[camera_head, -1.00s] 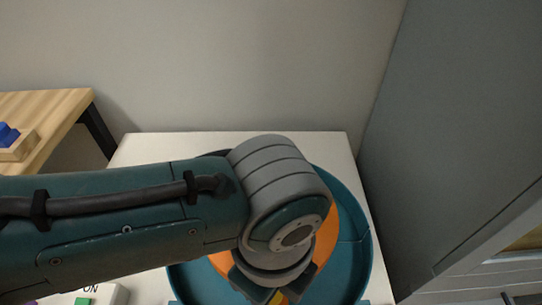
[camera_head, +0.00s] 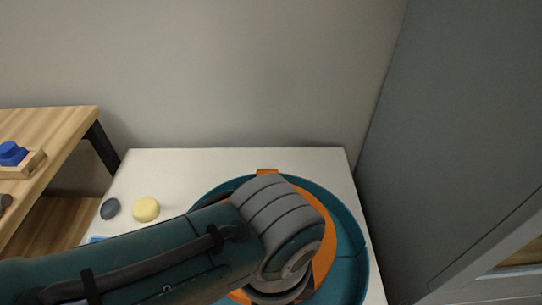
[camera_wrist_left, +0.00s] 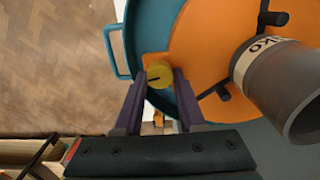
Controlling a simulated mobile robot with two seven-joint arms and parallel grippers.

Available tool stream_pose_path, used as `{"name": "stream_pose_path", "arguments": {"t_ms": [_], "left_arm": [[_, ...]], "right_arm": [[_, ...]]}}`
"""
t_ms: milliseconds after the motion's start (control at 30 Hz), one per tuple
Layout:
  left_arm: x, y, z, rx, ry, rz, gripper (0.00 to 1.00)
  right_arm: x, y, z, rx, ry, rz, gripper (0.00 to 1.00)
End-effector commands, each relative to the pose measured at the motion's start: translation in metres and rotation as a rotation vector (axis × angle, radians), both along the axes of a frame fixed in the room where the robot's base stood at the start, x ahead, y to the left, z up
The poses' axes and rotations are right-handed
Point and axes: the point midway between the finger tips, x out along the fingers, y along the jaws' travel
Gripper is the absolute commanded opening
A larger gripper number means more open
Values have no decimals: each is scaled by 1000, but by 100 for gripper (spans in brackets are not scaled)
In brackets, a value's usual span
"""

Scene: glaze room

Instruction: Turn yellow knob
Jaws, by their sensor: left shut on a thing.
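The yellow knob (camera_wrist_left: 159,74) shows in the left wrist view as a small round disc with a dark mark line. It sits at an orange tab by the rim of a teal round basin (camera_wrist_left: 149,25). My left gripper (camera_wrist_left: 162,84) is shut on the knob, its dark fingers at either side. In the head view my left arm comes in from the left over the basin (camera_head: 347,230) and its orange plate (camera_head: 325,256). The knob and fingertips are hidden or out of frame there. My right gripper is not in view.
The basin stands on a white table (camera_head: 178,170) holding a dark grey stone-like piece (camera_head: 110,209) and a yellow round piece (camera_head: 146,209). A grey cylinder (camera_wrist_left: 285,80) rises beside the knob. A wooden table (camera_head: 50,125) is left; a grey cabinet (camera_head: 450,130) is right.

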Motion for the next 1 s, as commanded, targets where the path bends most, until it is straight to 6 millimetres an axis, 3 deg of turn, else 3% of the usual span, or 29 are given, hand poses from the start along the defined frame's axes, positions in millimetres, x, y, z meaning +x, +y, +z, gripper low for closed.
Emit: {"name": "stream_pose_path", "arguments": {"t_ms": [467, 500, 767, 1000], "left_arm": [[0, 0, 0, 0, 0, 16, 0], [0, 0, 0, 0, 0, 16, 40], [0, 0, 0, 0, 0, 15, 70], [0, 0, 1, 0, 0, 15, 70]], "right_arm": [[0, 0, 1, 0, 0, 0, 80], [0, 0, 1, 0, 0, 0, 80], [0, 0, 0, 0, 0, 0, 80], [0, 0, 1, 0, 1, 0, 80]]}}
